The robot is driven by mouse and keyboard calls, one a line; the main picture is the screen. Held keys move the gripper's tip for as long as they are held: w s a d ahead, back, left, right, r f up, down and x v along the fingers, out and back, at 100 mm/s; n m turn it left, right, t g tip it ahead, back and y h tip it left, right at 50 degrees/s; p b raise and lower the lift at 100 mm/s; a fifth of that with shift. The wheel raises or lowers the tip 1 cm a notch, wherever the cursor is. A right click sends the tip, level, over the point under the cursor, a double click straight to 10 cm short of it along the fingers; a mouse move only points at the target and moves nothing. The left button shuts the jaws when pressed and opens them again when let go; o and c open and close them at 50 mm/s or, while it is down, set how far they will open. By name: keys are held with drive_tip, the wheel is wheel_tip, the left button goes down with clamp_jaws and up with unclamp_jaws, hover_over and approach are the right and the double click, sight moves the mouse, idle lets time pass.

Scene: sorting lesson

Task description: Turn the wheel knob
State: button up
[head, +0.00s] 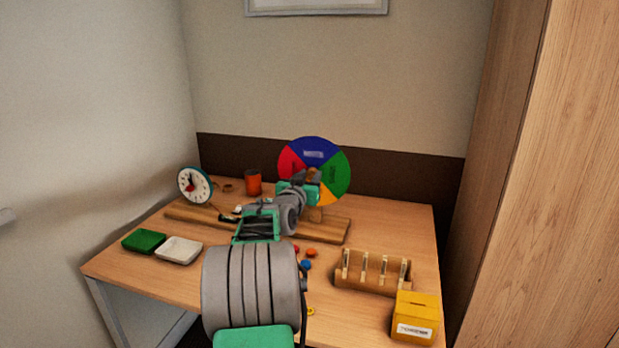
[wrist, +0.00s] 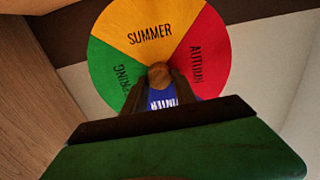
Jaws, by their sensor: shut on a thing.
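The season wheel (head: 335,172) stands upright at the back of the table, with blue, green, yellow and red sectors. In the wrist view the wheel (wrist: 150,35) shows SUMMER on yellow, AUTUMN on red, SPRING on green and a partly hidden blue sector. The round wooden knob (wrist: 160,74) is at the wheel's middle. My gripper (wrist: 160,88) is shut on the knob, with a dark finger on each side. In the head view my gripper (head: 311,185) is in front of the wheel and hides the knob and part of the lower sectors.
A wooden board (head: 325,230) lies below the wheel. A clock (head: 195,185) and an orange cup (head: 253,183) stand at the back left. A green tray (head: 144,241) and a white tray (head: 179,250) lie front left. A wooden rack (head: 372,272) and yellow box (head: 415,315) stand right.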

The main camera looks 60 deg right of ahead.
clamp_jaws()
drive_tip(key=shift+n, duration=0.3)
drive_tip(key=n, duration=0.3)
drive_tip(key=shift+n, duration=0.3)
drive_tip(key=n, duration=0.3)
drive_tip(key=shift+w+n, duration=0.1)
drive_tip(key=shift+n, duration=0.2)
drive_tip(key=n+p, duration=0.1)
drive_tip(key=n, duration=0.4)
drive_tip(key=shift+w+f+n+p, duration=0.15)
drive_tip(key=shift+n+p, duration=1.05)
drive_tip(key=shift+n, duration=1.3)
drive_tip(key=shift+f, duration=0.1)
